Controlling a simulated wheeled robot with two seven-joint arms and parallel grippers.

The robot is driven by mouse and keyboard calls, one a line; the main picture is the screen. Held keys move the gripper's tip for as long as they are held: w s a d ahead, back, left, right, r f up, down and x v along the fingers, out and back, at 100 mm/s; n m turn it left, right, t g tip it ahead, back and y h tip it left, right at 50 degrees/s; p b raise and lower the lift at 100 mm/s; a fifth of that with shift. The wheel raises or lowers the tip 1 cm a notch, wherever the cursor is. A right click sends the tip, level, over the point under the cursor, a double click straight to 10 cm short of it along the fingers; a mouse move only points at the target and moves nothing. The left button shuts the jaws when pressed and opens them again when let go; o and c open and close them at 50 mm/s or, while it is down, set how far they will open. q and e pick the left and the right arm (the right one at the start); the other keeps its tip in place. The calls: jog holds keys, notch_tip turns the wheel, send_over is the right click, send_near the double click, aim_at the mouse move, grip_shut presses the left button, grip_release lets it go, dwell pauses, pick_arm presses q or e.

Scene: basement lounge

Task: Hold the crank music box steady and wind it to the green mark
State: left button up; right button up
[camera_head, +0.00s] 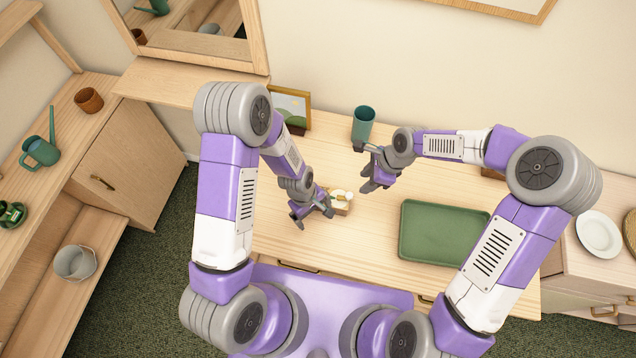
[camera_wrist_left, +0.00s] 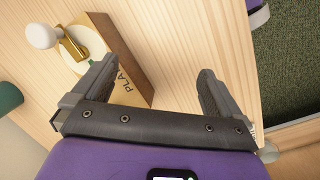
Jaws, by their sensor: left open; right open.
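The music box (camera_head: 342,208) is a small wooden box with a white dial on top, on the table (camera_head: 270,232). In the left wrist view the box (camera_wrist_left: 126,52) shows partly hidden lettering, a brass crank with a white knob (camera_wrist_left: 41,34), and a small green mark (camera_wrist_left: 93,62) on the dial's edge. My left gripper (camera_head: 314,216) is open beside the box's left side; in its wrist view (camera_wrist_left: 158,68) one finger overlaps the box's near end, and contact cannot be told. My right gripper (camera_head: 370,180) is open and empty, above and right of the box.
A green tray (camera_head: 440,232) lies to the right on the table. A teal cup (camera_head: 363,123) and a picture frame (camera_head: 291,104) stand at the back. A white plate (camera_head: 598,233) is on the right-hand cabinet. Bare tabletop lies left of the tray.

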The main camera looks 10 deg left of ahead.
pick_arm(q)
jog(key=w+n, duration=0.2)
jog(key=w+r+n+y, duration=0.1)
jog(key=w+n, duration=0.1)
jog(key=w+r+n+y, duration=0.1)
jog(key=w+n, duration=0.1)
jog(key=shift+w+a+r, duration=0.1)
jog(key=shift+w+a, duration=0.1)
jog(key=shift+w, duration=0.05)
jog(key=shift+w+r+n, duration=0.35)
jog(key=shift+w+n, duration=0.15)
jog(key=shift+n, duration=0.3)
jog(key=shift+f, duration=0.1)
notch_tip(320, 180, down, 7)
jog(key=shift+w+f, duration=0.1)
jog(key=shift+f, duration=0.05)
jog(key=shift+c, duration=0.2)
